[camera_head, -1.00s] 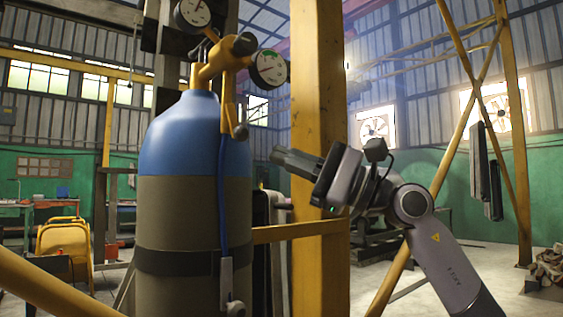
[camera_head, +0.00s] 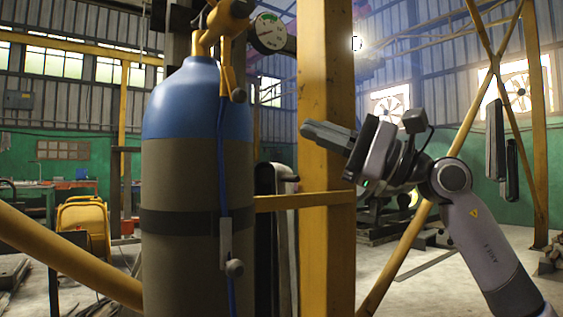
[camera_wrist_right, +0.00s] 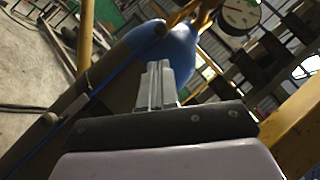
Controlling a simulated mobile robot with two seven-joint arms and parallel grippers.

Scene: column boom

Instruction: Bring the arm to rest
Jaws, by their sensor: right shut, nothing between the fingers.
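My right arm (camera_head: 482,238) comes in from the lower right in the head view. Its gripper (camera_head: 318,133) points left, in front of the yellow post as seen from the head. The fingers are together with nothing between them. In the right wrist view the closed fingers (camera_wrist_right: 157,85) point toward the blue top of a gas cylinder. The gas cylinder (camera_head: 186,180), blue above and grey-brown below, stands upright to the left of the gripper, apart from it in the head view. My left gripper is not in view.
A yellow post (camera_head: 326,240) stands beside the cylinder, with a yellow rail (camera_head: 290,201) across. A gauge (camera_head: 269,33) sits on the yellow valve at the cylinder's top. A blue hose (camera_head: 221,170) hangs down its side. A yellow chair (camera_head: 83,228) stands at the left.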

